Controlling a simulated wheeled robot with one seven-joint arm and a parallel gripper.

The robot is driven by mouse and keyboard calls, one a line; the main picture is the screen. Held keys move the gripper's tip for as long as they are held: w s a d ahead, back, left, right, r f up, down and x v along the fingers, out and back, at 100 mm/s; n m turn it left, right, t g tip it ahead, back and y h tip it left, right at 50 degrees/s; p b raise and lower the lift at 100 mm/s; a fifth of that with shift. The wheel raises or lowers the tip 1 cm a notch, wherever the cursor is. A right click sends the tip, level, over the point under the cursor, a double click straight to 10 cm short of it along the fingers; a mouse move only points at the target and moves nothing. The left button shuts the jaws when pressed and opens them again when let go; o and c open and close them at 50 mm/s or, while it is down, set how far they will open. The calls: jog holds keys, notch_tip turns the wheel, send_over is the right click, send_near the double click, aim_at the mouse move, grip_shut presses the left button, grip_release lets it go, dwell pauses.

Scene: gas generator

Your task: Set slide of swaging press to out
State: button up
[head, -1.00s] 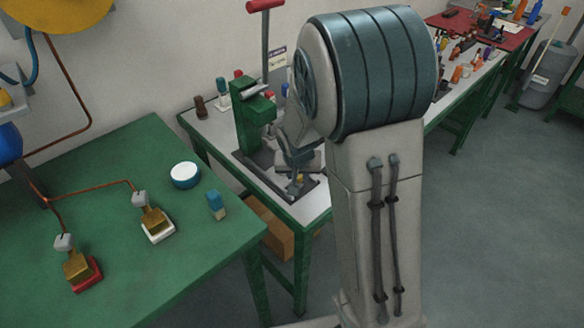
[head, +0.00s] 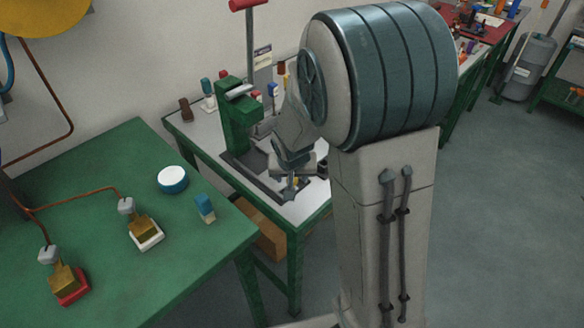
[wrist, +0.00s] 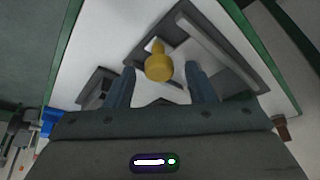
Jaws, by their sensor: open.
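The swaging press (head: 238,115) is a green upright frame with a tall lever ending in a red handle, on the grey-topped table in the head view. Its dark base plate reaches toward the front of the table. A yellow knob (wrist: 159,66) stands at the slide in the wrist view, over a pale plate. My gripper (wrist: 158,88) is open, with one blue-grey finger on each side just below the knob in the picture. I cannot tell whether either finger touches it. In the head view my gripper (head: 290,185) is over the base plate, and my arm partly hides the press.
A green table (head: 110,235) on the left holds a white-topped blue round tin (head: 173,180), a small blue-capped bottle (head: 205,208) and two brass blocks on copper tubing. Small bottles stand behind the press. A cardboard box (head: 270,238) sits under the press table.

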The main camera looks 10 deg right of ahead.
jog(key=v, duration=1.3)
jog(key=shift+r, duration=0.2)
jog(key=shift+s, duration=0.1)
jog(key=s+d+r+n+g+y+p, duration=0.1)
jog(key=s+d+r+n+p, duration=0.1)
jog(key=s, duration=1.3)
jog(key=shift+d+r+g, duration=0.3)
jog(key=shift+d, duration=0.3)
